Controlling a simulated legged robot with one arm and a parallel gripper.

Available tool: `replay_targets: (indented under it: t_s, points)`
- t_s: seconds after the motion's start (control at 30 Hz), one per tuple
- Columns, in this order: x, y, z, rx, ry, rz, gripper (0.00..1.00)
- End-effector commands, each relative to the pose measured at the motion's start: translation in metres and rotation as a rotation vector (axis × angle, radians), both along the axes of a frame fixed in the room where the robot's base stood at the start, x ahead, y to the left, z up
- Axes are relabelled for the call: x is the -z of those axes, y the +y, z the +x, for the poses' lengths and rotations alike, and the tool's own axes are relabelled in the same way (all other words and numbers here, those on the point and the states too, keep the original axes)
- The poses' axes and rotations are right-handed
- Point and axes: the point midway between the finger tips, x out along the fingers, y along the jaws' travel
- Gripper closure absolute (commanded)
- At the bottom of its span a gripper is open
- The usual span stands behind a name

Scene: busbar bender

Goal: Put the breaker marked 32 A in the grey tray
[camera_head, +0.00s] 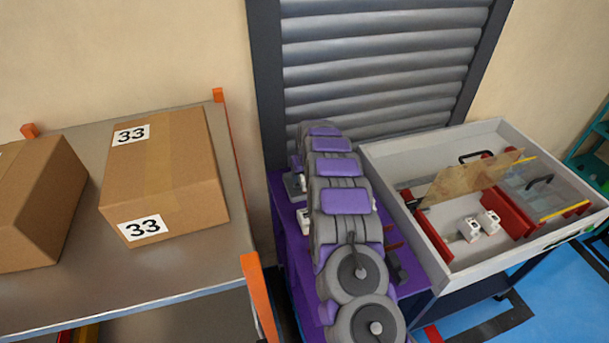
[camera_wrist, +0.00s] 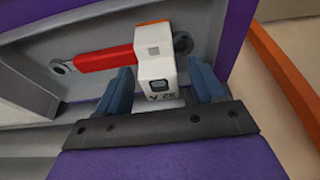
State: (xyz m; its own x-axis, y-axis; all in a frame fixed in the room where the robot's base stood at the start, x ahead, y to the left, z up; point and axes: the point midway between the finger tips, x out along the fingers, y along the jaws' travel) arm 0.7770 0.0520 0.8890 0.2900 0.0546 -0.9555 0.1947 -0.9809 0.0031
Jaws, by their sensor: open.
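My gripper (camera_wrist: 160,88) is open, with one blue finger on each side of a white breaker (camera_wrist: 157,72). The breaker has an orange top edge, and its printed mark appears upside down and looks like 32 A. I cannot tell whether either finger touches it. In the head view my arm hides the gripper. A large light-grey tray (camera_head: 397,193) stands at the right and holds two white breakers (camera_head: 469,229) (camera_head: 489,223); their marks are too small to read. I cannot tell whether this is the task's grey tray.
A red-handled tool (camera_wrist: 105,58) lies behind the breaker. A purple bench (camera_head: 283,240) lies under my arm, with a small white item (camera_head: 305,221) on it. A brown board (camera_head: 470,180) and red parts (camera_head: 433,240) are in the large tray.

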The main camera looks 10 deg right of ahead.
Motion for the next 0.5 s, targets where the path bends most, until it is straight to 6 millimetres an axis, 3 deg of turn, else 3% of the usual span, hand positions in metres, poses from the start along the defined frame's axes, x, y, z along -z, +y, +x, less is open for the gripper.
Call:
replay_targets:
  t_s: [0.27, 0.5]
  points:
    - [-0.025, -0.001, -0.008, 0.001, 0.0, 0.001, 0.32]
    - [-0.069, -0.004, -0.019, -0.001, -0.003, 0.0, 0.32]
